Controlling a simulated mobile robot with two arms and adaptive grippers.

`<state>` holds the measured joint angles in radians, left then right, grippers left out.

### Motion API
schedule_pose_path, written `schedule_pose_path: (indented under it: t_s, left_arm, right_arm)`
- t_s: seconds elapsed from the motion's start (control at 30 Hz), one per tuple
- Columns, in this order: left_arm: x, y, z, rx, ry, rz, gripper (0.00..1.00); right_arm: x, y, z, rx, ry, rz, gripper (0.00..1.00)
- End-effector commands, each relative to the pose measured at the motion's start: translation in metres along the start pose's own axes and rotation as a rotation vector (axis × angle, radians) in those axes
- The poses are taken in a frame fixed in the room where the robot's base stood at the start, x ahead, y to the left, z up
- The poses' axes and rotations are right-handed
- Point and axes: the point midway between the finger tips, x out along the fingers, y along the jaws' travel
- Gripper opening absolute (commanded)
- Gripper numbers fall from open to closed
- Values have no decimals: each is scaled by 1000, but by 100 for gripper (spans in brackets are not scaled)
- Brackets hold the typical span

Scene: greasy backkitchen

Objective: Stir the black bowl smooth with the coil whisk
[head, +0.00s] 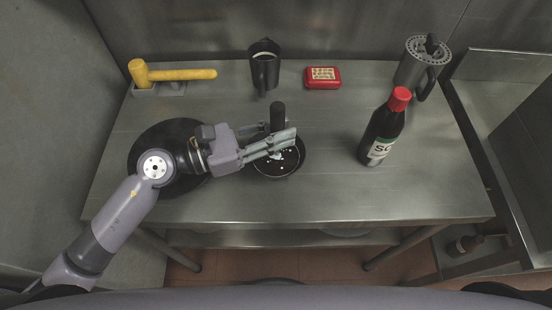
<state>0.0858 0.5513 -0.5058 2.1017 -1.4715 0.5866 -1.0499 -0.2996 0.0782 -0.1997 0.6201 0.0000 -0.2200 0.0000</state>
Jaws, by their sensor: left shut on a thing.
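The black bowl (292,166) stands near the middle of the steel table, with white specks visible on its dark inside. My left gripper (290,137) is over the bowl's back part, coming in from the left. It is shut on the coil whisk, whose dark upright handle (278,115) rises above the fingers. The whisk's lower end is mostly hidden by the gripper, so I cannot tell how deep it sits in the bowl. My right gripper is not in view.
A red-capped sauce bottle (382,130) stands right of the bowl. A black pitcher (264,70), a red box (323,78), a metal canister (420,65) and a yellow mallet (175,74) line the back. A dark round plate (150,134) lies under my left arm. The table's front right is clear.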

Motion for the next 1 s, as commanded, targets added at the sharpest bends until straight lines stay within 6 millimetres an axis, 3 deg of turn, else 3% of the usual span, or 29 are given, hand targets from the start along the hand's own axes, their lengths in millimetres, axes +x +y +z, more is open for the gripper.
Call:
schedule_pose_path:
  t_s: [0.53,0.73,1.0]
  left_arm:
    - [-10,-4,0,0,0,-1,0]
    - [-4,-9,1,0,-1,0,0]
    - [0,0,-2,1,0,1,0]
  right_arm:
    - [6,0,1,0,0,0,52]
    - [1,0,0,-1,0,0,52]
    - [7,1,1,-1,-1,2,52]
